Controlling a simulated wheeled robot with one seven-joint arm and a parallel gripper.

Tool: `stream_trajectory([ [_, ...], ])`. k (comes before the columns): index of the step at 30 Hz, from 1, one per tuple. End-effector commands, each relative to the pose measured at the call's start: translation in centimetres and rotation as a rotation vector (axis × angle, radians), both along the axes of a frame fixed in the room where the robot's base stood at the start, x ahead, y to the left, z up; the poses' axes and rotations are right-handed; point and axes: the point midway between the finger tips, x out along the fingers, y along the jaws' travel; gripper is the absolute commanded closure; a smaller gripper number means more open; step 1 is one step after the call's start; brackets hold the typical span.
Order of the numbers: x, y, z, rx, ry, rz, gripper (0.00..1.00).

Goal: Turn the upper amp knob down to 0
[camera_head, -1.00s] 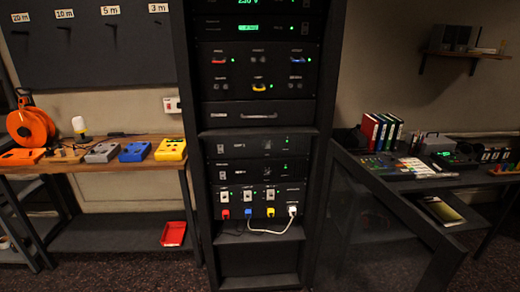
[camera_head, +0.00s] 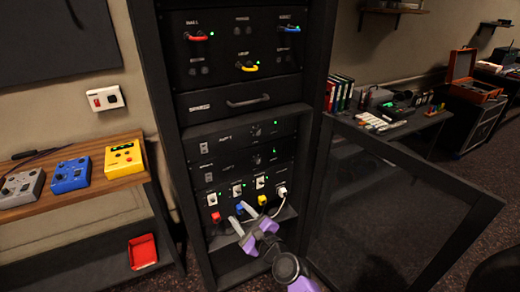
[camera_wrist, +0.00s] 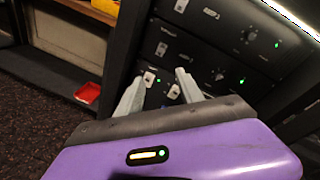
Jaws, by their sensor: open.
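The upper amp (camera_head: 228,142) is a black rack panel with a rocker switch at left and a small knob (camera_head: 256,131) beside a green light. Its knob also shows in the wrist view (camera_wrist: 250,36). The knob's exact setting is too small to read. The lower amp (camera_head: 228,170) sits just beneath it, with a similar knob (camera_wrist: 219,75). My gripper (camera_head: 243,223) has pale fingers spread apart and empty. It is in front of the rack's lower part, below both amps, near the switch-and-plug panel. In the wrist view the gripper (camera_wrist: 162,73) fingers point toward the rack, apart from the upper knob.
Coloured plugs and a white cable hang below the switch panel (camera_head: 248,190). The open glass rack door (camera_head: 390,200) stands to the right. A wooden bench (camera_head: 85,180) with coloured boxes is at left, and a red tray (camera_head: 142,251) lies beneath it.

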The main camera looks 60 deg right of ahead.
Motion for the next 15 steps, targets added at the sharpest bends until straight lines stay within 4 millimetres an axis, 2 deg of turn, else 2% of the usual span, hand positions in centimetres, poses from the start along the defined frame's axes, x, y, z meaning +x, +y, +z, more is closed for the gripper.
stream_trajectory([
  [1, 1.1, -3.9, 1.7, 0.089, -0.071, -0.036, 0.56],
  [6, 3.0, -13.7, 6.3, 0.392, -0.285, -0.096, 0.56],
  [10, 3.0, -19.3, 9.4, 0.554, -0.405, -0.117, 0.56],
  [12, 2.8, -21.3, 10.6, 0.612, -0.448, -0.122, 0.56],
  [15, 2.6, -23.0, 11.6, 0.663, -0.485, -0.125, 0.56],
])
